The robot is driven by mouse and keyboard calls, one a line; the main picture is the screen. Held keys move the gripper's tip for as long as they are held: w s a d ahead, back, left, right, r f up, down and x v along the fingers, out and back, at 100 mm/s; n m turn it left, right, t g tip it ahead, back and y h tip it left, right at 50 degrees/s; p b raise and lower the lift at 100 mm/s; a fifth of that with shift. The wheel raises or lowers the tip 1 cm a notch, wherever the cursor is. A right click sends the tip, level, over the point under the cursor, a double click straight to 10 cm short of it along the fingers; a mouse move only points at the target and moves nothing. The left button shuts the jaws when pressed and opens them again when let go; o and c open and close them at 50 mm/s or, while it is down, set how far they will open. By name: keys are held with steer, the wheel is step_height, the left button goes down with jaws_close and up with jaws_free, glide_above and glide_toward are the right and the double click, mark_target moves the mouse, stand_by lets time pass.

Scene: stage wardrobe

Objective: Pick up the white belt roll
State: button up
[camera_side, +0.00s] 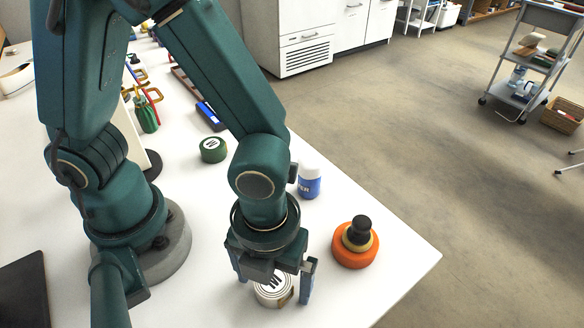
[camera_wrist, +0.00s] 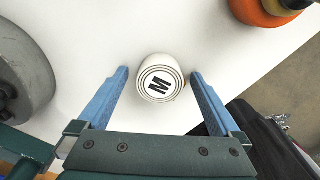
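The white belt roll (camera_side: 274,292) lies on the white table near its front edge, with a black M on its top. In the wrist view the white belt roll (camera_wrist: 161,79) sits between the tips of my blue fingers, with a gap on each side. My gripper (camera_side: 277,284) points down over the roll, one finger on either side of it. In the wrist view my gripper (camera_wrist: 159,75) is open and empty. In the side view the gripper body hides part of the roll.
An orange round thing (camera_side: 355,246) with a black knob stands right of the gripper. A white and blue bottle (camera_side: 309,182) and a green roll (camera_side: 213,150) stand behind. The white table (camera_side: 390,262) ends at the right, with floor beyond.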

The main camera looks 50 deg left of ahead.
steer(key=c, duration=1.4)
steer(key=shift+c, duration=0.2)
steer(key=shift+r, duration=0.15)
